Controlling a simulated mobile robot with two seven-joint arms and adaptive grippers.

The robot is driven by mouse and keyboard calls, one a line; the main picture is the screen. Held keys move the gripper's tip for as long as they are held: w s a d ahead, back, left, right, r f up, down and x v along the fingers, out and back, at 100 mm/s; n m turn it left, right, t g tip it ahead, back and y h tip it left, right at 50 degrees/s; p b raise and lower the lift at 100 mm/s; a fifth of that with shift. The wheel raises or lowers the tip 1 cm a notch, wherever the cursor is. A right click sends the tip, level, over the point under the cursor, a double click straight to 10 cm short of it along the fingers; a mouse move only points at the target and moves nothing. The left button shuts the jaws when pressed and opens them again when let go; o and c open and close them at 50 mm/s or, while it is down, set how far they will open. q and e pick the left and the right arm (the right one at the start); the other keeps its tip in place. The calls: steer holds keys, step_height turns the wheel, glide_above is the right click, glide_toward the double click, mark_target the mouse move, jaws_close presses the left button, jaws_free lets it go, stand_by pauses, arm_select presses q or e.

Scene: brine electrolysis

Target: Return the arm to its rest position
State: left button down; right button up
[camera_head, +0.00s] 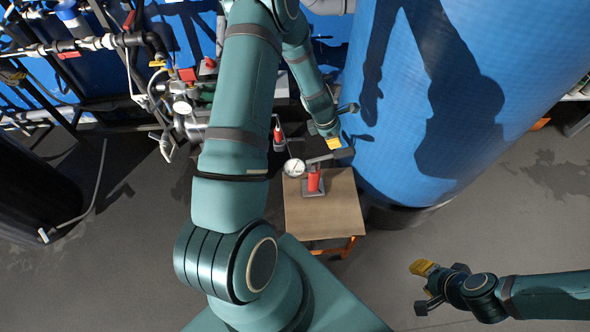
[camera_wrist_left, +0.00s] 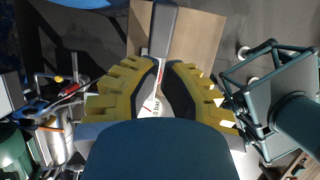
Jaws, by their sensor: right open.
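My left gripper (camera_head: 333,143), with yellow fingers, hangs just above the end of a dark lever (camera_head: 328,156). The lever tops a red device (camera_head: 313,180) on a small wooden-topped table (camera_head: 338,215). In the left wrist view the two yellow fingers of the left gripper (camera_wrist_left: 162,62) are close together with a narrow gap. A grey bar (camera_wrist_left: 178,30) runs up to their tips; I cannot tell whether they grip it. My right gripper (camera_head: 424,286) is open and empty above the floor at the lower right, with its arm coming from the right edge.
A large blue tank (camera_head: 430,90) stands close beside my left gripper, right of the table. A round white gauge (camera_head: 294,168) is beside the red device. Pipes and valves (camera_head: 180,105) fill the upper left. A dark tank (camera_head: 30,200) is at far left; grey floor (camera_head: 130,270) is free.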

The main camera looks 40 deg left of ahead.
stand_by(0.3)
arm_select(q)
steer(key=s+d+m, duration=0.8)
steer(key=d+m, duration=0.3)
steer(key=m, duration=0.2)
steer(key=s+d+m+g+h, duration=0.1)
steer(key=s+d+m, duration=0.7)
steer(key=d+m, duration=0.4)
steer(key=shift+s+r+m, duration=0.2)
steer(key=shift+s+m, duration=0.15)
steer(key=shift+m, duration=0.35)
steer(key=shift+a, duration=0.2)
